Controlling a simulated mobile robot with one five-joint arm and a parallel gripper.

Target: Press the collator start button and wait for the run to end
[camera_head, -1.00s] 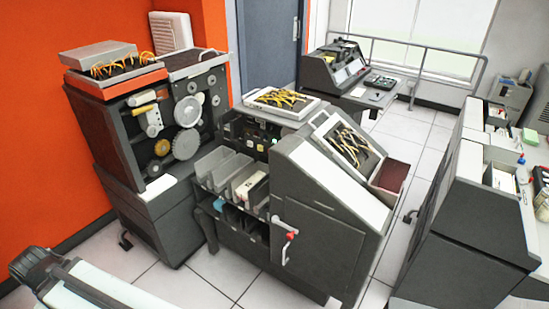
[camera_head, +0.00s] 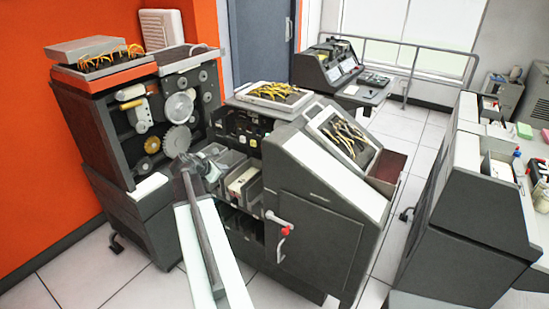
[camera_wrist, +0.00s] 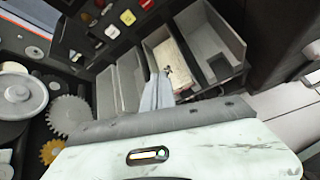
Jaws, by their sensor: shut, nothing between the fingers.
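The collator (camera_head: 318,235) is the dark grey machine in the middle of the head view, with card pockets on its left side and plugboards on top. In the wrist view its panel of small buttons shows at upper left, including a yellow button (camera_wrist: 127,17), a red button (camera_wrist: 147,3) and a white button (camera_wrist: 112,32). I cannot tell which is the start button. My gripper (camera_head: 204,166) is over the pockets at the collator's left, below the panel. In the wrist view my gripper (camera_wrist: 158,88) is shut and empty, in front of the pockets and apart from the buttons.
A machine with exposed gears (camera_head: 177,140) stands close on the left. A lever with a red knob (camera_head: 285,231) sticks out of the collator's front. A grey cabinet (camera_head: 470,225) stands at right. Tiled floor (camera_head: 60,290) is clear at lower left.

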